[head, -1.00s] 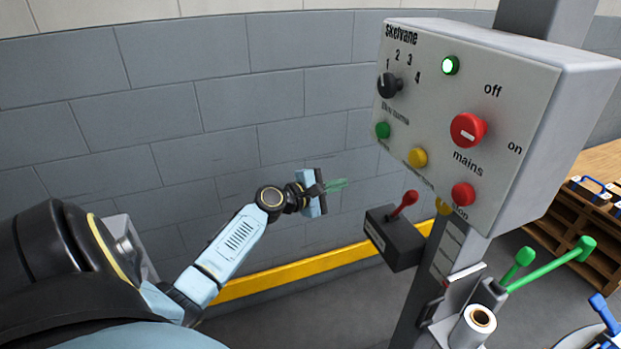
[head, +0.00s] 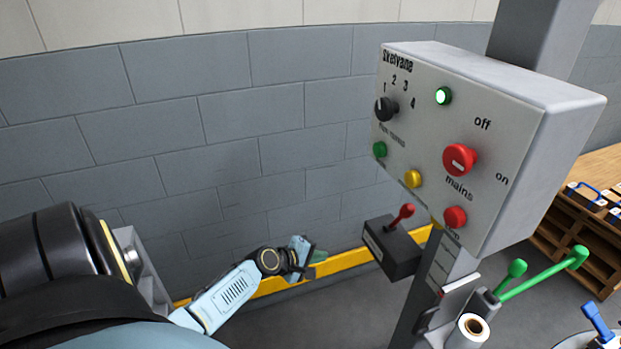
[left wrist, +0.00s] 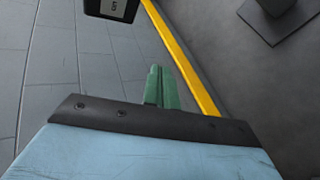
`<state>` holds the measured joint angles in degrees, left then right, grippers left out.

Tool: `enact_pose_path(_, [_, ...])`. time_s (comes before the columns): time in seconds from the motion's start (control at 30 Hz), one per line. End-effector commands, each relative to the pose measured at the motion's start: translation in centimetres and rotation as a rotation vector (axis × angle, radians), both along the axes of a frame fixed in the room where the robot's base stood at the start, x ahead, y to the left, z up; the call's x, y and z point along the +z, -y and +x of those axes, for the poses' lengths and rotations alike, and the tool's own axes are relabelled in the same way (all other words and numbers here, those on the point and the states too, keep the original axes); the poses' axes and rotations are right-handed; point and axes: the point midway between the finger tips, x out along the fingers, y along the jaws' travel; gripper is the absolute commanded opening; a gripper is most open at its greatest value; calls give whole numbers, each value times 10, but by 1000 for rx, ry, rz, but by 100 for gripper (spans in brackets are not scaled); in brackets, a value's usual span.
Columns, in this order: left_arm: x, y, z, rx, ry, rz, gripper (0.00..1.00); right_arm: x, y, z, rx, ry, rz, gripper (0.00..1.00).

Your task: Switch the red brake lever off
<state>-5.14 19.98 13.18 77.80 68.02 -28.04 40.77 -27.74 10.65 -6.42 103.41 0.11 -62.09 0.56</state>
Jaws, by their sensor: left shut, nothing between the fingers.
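The red brake lever (head: 402,216) sticks up from a dark grey box (head: 391,249) on the side of the machine post, tilted up and to the right. My left gripper (head: 319,256) is to the left of the box and slightly lower in the head view, clear of the lever. Its green fingers are shut with nothing between them, as the left wrist view (left wrist: 161,88) also shows. My right gripper is not in view.
The control panel (head: 530,130) with a red mains knob (head: 459,160) and several buttons hangs above the lever box. Green-handled levers (head: 545,273) and a paper roll (head: 473,328) are at lower right. A block wall with a yellow rail (head: 350,260) stands behind.

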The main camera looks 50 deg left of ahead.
Motion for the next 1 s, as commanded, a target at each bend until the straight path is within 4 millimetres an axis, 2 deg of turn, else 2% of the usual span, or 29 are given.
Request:
enact_pose_path(0.2, [-35,12,-24,-50,-94,106,0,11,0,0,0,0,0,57])
enact_pose_path(0.4, [-58,19,-42,-95,-154,183,0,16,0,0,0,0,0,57])
enact_pose_path(0.63, [-70,23,-51,-121,-183,222,0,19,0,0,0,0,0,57])
enact_pose_path(1.0, [-71,23,-52,-122,-185,225,0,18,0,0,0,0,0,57])
